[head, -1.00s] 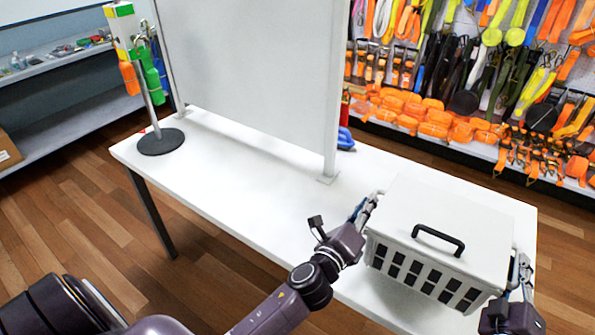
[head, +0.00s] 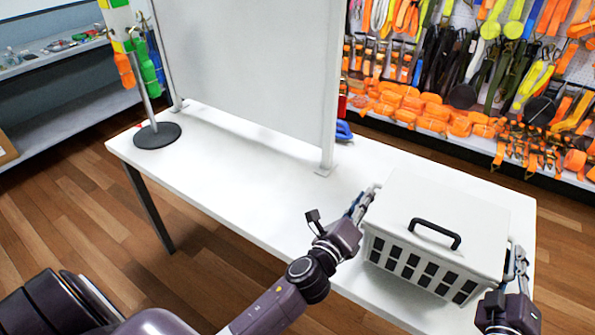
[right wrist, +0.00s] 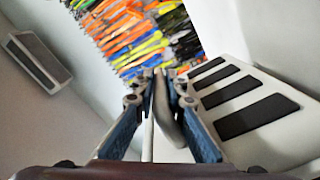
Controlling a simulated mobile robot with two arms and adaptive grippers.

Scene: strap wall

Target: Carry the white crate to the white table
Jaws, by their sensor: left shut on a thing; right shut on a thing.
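The white crate (head: 455,212) has a white lid with a black handle and rows of dark slots in its front wall. It is upright over the right part of the white table (head: 245,188); whether its underside touches the top cannot be told. My left gripper (head: 370,194) is shut on the crate's left side. My right gripper (head: 518,257) is shut on its right side. In the right wrist view the fingers (right wrist: 161,80) close on a grey handle-like part beside the slotted crate wall (right wrist: 275,145).
A white upright panel (head: 250,70) stands on the table behind the clear middle. A stand with a round black base (head: 157,135) is at the table's left end. A blue item (head: 343,131) lies by the panel's right foot. A strap wall (head: 460,70) is behind.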

